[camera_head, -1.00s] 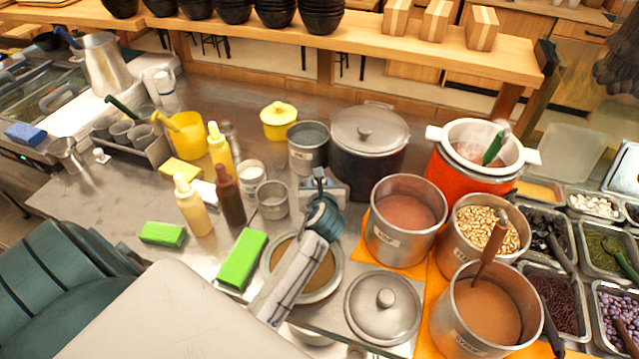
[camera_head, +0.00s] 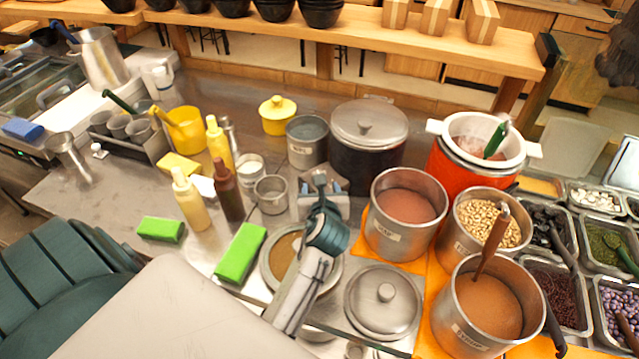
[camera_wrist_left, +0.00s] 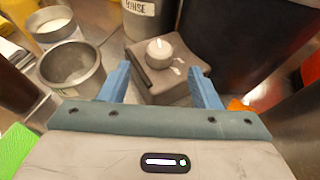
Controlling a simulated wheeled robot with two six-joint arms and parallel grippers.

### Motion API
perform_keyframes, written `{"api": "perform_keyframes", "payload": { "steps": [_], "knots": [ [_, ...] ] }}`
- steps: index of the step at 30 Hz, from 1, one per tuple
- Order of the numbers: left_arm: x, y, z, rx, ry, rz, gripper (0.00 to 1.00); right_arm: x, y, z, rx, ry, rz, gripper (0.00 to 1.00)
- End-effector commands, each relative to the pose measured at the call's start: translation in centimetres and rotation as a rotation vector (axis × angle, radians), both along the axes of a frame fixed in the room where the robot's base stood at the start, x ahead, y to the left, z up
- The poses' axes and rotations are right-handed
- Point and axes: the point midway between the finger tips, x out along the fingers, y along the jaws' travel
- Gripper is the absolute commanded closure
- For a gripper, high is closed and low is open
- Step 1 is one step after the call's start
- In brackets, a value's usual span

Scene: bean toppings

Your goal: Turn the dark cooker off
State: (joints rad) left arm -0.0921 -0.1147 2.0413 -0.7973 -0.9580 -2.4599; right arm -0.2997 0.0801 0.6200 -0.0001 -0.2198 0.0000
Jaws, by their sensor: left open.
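The dark cooker (camera_head: 352,165) is a black pot with a steel lid (camera_head: 368,122), standing at the back middle of the counter. At its front is a grey control box (camera_head: 338,205) with a round pale knob, partly hidden by my gripper in the head view. In the left wrist view the knob (camera_wrist_left: 160,52) sits on the box (camera_wrist_left: 178,82), the dark cooker wall (camera_wrist_left: 235,40) behind it. My left gripper (camera_wrist_left: 163,84) is open, its blue fingers on either side of the box's near part and the knob ahead between them. I cannot tell whether they touch the box.
A steel pot marked "rinse" (camera_head: 308,150) and a small steel cup (camera_head: 271,195) stand left of the box. A pot of reddish liquid (camera_head: 402,225) is close on the right. Sauce bottles (camera_head: 228,190) and a green block (camera_head: 240,252) are further left.

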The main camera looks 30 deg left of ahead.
Motion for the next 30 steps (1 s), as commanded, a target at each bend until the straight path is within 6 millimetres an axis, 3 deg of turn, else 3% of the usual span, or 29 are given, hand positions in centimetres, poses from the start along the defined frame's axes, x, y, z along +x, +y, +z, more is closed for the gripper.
{"api": "perform_keyframes", "payload": {
  "steps": [3,9,30],
  "knots": [
    [-1.6,-1.2,0.7,-0.004,0.0,0.002,0.43,0.0,-0.1,-0.4,-0.001,0.0,0.0,0.64],
    [-2.8,-2.1,1.4,-0.001,0.0,0.001,0.43,0.0,-0.2,-0.6,-0.002,0.0,0.001,0.64],
    [-3.1,-2.3,1.6,0.001,0.001,0.001,0.43,0.1,0.0,-0.6,0.0,-0.001,0.0,0.64]
  ]
}}
